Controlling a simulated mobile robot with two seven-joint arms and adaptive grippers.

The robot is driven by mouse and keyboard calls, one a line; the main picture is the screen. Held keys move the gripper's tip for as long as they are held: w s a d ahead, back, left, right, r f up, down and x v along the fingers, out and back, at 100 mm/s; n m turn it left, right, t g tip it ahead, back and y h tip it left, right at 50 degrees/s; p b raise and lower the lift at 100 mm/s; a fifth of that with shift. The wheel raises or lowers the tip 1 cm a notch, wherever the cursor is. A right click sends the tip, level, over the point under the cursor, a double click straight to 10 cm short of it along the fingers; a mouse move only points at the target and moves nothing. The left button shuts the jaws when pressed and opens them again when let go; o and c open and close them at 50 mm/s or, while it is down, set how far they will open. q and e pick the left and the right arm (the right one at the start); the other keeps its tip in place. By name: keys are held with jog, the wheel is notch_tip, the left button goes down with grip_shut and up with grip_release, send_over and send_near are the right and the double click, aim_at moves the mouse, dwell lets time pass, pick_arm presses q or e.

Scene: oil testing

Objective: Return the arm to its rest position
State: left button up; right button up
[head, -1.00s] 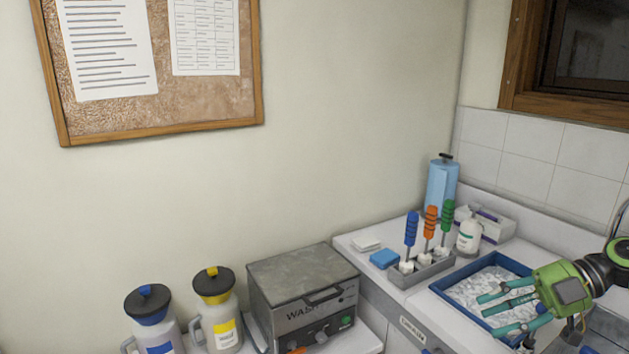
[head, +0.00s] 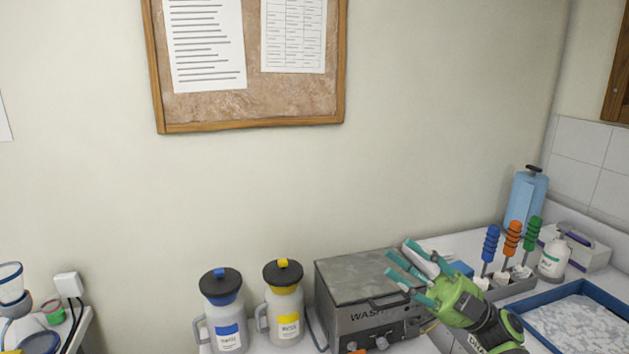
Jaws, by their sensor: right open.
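My right gripper (head: 412,272) is green with teal fingers. It is open, with its fingers spread in front of the right part of the grey wash box (head: 350,274). I see nothing held between the fingers. Its arm comes in from the lower right and hides part of the counter and the box's right side. My left gripper is not in view.

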jog(key=w+d+r+m+t+h, duration=0.1)
jog(key=w+d+m+t+h, duration=1.1)
jog(key=t, duration=0.6)
jog(key=w+d+f+m+g+h, duration=0.2)
jog(key=w+d+f+m+h, duration=0.4)
jog(key=h, duration=0.6)
jog(key=s+f+g+h, duration=0.1)
jog(key=s+f+g, duration=0.2)
jog(key=f, duration=1.1)
jog(key=s+f+g, duration=0.3)
jog(key=f, duration=1.1)
jog(key=s+a+f+g, duration=0.3)
jog(key=s+f+g, duration=0.1)
jog(key=s+f, duration=0.9)
jog(key=s+a+f+g, duration=0.2)
jog(key=s+f+g, duration=0.1)
jog(key=s+f, duration=1.05)
jog(key=s+a+f+g, duration=0.1)
jog(key=s+f, duration=0.3)
jog(key=s, duration=0.6)
jog(key=s+a+f+g, duration=0.2)
jog(key=s+f, duration=0.3)
jog(key=s, duration=0.5)
jog(key=s+a+f+g, duration=0.2)
jog(key=s+f, duration=0.3)
jog(key=s, duration=0.6)
jog(key=shift+m+g+y, duration=0.3)
jog(key=shift+m+g, duration=0.1)
jog(key=shift+g, duration=0.5)
